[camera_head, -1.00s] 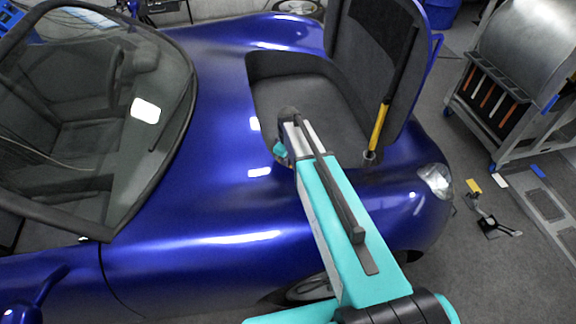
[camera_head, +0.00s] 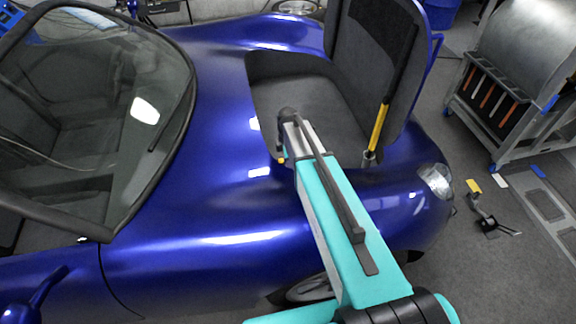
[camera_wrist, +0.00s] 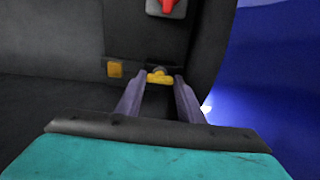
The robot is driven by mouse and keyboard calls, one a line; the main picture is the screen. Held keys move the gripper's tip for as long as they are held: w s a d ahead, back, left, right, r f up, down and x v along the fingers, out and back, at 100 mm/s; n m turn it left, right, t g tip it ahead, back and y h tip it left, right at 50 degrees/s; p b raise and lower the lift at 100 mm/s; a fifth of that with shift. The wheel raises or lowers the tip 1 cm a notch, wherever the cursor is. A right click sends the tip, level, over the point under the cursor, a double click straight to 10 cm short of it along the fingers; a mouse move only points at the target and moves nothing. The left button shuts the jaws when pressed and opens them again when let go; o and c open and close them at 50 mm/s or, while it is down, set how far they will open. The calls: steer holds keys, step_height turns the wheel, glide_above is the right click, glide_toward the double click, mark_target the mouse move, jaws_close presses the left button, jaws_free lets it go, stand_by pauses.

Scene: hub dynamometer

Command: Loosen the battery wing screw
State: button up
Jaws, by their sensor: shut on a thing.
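The battery wing screw (camera_wrist: 159,77) is a small yellow wing-shaped piece, seen in the wrist view at the tips of my fingers. My gripper (camera_wrist: 158,83) is shut on it, with one purple-grey finger on each side. In the head view my arm reaches over the blue car's front opening, and my gripper is largely hidden behind the arm. A small yellow-orange spot (camera_head: 281,160) shows beside the arm's end there. How far the screw is turned cannot be told.
A yellow block (camera_wrist: 115,69) sits left of the screw, and a red part (camera_wrist: 167,6) is above it. The blue car body (camera_head: 190,210) surrounds the opening. The raised hood (camera_head: 360,60) stands behind, with a black and yellow strut (camera_head: 380,125) beside my arm.

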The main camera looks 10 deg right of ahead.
stand_by(0.4)
steer(key=o, duration=1.1)
steer(key=shift+c, duration=0.2)
steer(key=shift+r, duration=0.15)
step_height(320, 180, up, 14)
steer(key=b, duration=0.1)
steer(key=shift+f, duration=0.2)
steer(key=shift+r, duration=0.1)
